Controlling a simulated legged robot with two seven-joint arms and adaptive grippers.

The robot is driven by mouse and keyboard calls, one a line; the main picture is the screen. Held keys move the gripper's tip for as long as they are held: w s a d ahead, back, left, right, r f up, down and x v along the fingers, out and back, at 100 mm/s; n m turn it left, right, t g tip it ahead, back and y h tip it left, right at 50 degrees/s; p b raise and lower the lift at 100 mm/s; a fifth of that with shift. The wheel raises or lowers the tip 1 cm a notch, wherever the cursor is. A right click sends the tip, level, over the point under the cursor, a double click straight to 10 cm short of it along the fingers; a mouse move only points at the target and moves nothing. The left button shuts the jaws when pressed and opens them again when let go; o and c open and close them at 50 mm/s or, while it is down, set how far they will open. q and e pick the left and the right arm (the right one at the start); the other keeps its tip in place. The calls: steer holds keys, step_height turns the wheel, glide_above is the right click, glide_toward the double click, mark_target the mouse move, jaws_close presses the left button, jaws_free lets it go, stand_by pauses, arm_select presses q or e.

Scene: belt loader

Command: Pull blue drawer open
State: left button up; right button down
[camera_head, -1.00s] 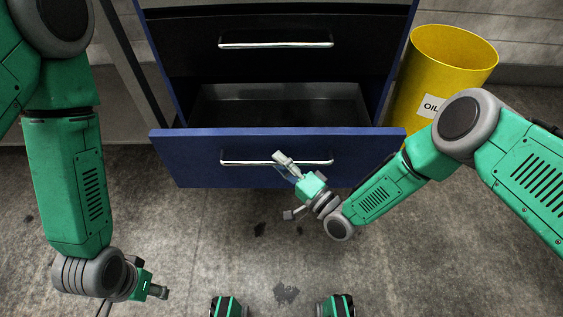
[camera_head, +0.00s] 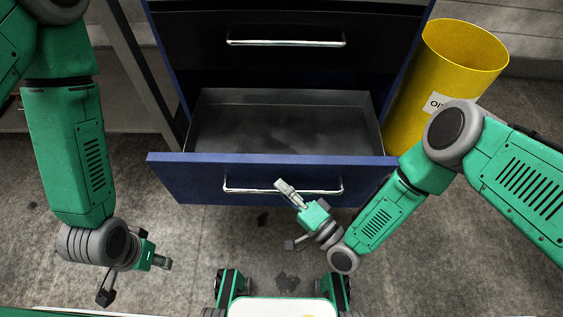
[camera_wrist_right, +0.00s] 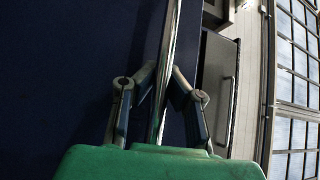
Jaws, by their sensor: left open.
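The blue drawer (camera_head: 230,177) is the lower drawer of the cabinet and stands pulled out, its empty grey inside showing. Its silver bar handle (camera_head: 245,190) runs across the front. My right gripper (camera_head: 285,188) is at the handle's middle. In the right wrist view, its two fingers (camera_wrist_right: 164,75) come in from both sides onto the bar (camera_wrist_right: 168,50), and the gripper looks shut on it. My left gripper (camera_head: 163,262) is open and empty, low on the left, apart from the drawer.
A closed black drawer (camera_head: 200,42) with a silver handle sits above. A yellow oil barrel (camera_head: 450,80) stands right of the cabinet, close behind my right arm. A grey bench (camera_head: 120,85) stands at the left. The concrete floor before the drawer is mostly clear.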

steer(key=shift+s+d+f, duration=0.25)
steer(key=shift+d+f, duration=0.1)
steer(key=shift+f, duration=0.05)
steer(key=c, duration=1.6)
jaws_free()
steer(key=shift+a+f, duration=0.1)
steer(key=shift+w+r, duration=0.1)
steer(key=shift+r, duration=0.1)
steer(key=v, duration=1.2)
